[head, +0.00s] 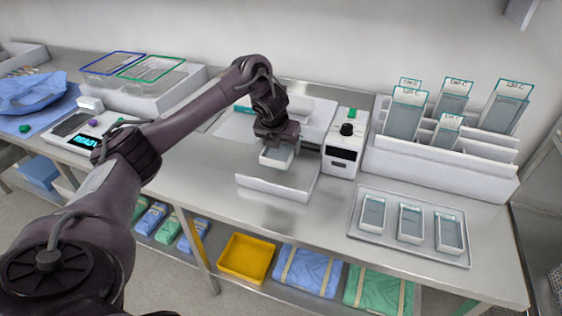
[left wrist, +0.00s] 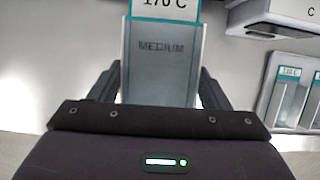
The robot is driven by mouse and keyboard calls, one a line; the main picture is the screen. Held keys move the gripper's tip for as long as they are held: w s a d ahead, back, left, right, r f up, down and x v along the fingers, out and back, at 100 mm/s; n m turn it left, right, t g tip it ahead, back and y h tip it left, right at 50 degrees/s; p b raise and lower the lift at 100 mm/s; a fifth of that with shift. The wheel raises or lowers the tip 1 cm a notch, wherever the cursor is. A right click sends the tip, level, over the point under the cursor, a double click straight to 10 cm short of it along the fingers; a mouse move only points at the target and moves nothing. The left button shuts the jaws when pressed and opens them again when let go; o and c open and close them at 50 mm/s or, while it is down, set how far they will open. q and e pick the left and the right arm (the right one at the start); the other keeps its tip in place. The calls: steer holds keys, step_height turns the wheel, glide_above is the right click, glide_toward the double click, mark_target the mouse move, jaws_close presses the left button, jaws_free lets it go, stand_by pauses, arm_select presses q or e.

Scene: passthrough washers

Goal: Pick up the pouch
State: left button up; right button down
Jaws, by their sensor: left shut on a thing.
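My left gripper (head: 277,142) is shut on a pouch (head: 276,158) above the metal bench, at the front of a white sealing machine. In the left wrist view the pouch (left wrist: 160,50) sits between the two dark fingers; it is grey with a teal border, reads "MEDIUM", and has a white "170 C" label at its top edge. The gripper hides part of the pouch in the head view. My right gripper is in neither view.
A white machine with a black knob (head: 343,145) stands close right of the gripper. A white rack (head: 440,172) holds several pouches, and a metal tray (head: 385,245) holds three. Further left are a scale (head: 85,130) and baskets (head: 150,68).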

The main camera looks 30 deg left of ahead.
arm_select(q)
steer(key=s+d, duration=0.2)
steer(key=s, duration=0.7)
steer(key=s+d, duration=0.2)
steer(key=s, duration=0.8)
steer(key=shift+d+r, duration=0.2)
steer(key=shift+d, duration=0.1)
